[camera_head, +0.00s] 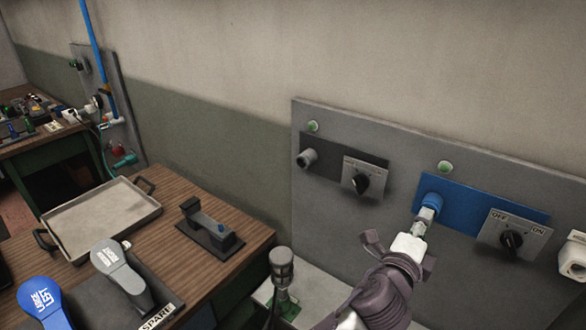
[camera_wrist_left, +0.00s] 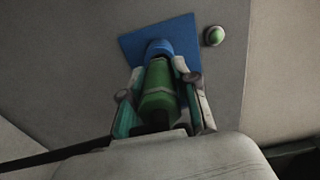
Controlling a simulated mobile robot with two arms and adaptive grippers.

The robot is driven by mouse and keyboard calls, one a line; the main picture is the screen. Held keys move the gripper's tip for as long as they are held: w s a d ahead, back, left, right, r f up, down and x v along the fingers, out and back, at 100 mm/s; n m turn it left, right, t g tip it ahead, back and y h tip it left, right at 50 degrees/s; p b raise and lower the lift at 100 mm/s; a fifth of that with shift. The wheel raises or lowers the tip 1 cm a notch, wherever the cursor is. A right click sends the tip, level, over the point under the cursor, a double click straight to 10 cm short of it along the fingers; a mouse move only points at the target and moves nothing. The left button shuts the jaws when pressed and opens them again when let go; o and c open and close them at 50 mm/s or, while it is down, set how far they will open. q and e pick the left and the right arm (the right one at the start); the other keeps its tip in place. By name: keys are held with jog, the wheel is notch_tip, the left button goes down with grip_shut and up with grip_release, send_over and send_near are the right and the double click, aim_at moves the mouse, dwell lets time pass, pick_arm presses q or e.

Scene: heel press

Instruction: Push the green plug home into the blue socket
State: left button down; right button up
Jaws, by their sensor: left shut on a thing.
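The blue socket (camera_head: 433,199) stands out from a blue plate (camera_head: 462,208) on the grey wall panel. My left gripper (camera_head: 424,219) is right in front of it. In the left wrist view the green plug (camera_wrist_left: 158,97) lies between the two fingers of the left gripper (camera_wrist_left: 161,80), which are shut on it. The plug points at the blue socket (camera_wrist_left: 158,47), and its front end meets the socket's outline. I cannot tell how deep it sits. In the head view the gripper hides the plug. My right gripper is not in view.
On the panel, a switch knob (camera_head: 511,241) is right of the socket and another knob (camera_head: 362,182) left of it. A grey socket (camera_head: 307,158) is farther left. A grey capped post (camera_head: 282,268) stands below. A wooden table (camera_head: 185,205) with a tray (camera_head: 150,222) is at left.

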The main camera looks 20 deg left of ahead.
pick_arm(q)
jog(key=shift+w+d, duration=0.25)
jog(key=shift+w, duration=0.45)
jog(key=c, duration=1.1)
grip_release()
jog(key=shift+c, duration=0.2)
jog(key=o, duration=0.4)
jog(key=shift+w, duration=0.15)
jog(key=shift+c, duration=0.2)
